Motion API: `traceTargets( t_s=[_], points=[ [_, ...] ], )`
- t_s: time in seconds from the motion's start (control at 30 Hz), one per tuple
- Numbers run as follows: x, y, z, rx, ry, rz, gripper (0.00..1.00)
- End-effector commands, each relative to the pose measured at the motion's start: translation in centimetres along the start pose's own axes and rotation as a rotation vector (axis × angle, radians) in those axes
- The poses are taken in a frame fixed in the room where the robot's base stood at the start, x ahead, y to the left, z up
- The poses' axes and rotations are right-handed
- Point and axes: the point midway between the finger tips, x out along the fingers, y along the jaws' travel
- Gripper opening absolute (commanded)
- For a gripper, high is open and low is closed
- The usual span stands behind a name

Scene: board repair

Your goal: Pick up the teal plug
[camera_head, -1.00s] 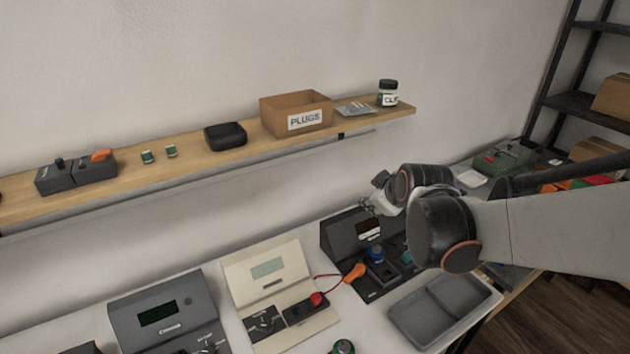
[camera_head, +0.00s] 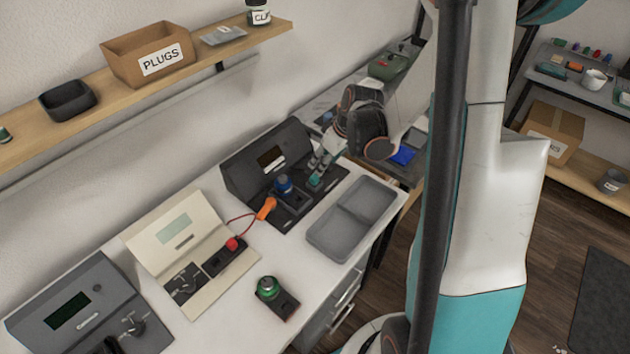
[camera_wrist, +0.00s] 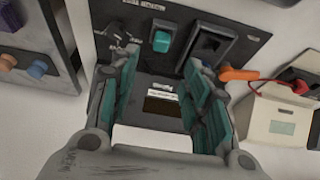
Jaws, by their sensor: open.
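The teal plug (camera_wrist: 161,41) is a small block set in the dark panel of the black device. In the wrist view it lies beyond my fingertips, roughly in line with the gap between them. My gripper (camera_wrist: 160,75) is open, with nothing between its fingers. Whether the fingers touch the plug cannot be told.
A blue-topped plug (camera_head: 284,184) stands beside the teal one. An orange plug (camera_head: 266,208) on a red lead lies at the panel's near edge. An empty grey tray (camera_head: 325,243) sits in front. A green-topped button box (camera_head: 270,290) stands nearer. The cream device (camera_head: 188,235) is at left.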

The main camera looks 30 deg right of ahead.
Motion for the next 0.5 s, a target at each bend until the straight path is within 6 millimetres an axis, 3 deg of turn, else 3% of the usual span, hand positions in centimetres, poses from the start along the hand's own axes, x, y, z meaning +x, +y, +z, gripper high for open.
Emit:
traceTargets(
  t_s=[0.03, 0.2, 0.5],
  points=[
    [1.4, 0.0, 0.1, -0.001, 0.0, 0.0, 0.43],
    [3.7, 0.0, 0.1, 0.0, 0.001, 0.001, 0.43],
    [5.4, 0.0, 0.1, -0.001, 0.001, 0.001, 0.43]
  ],
)
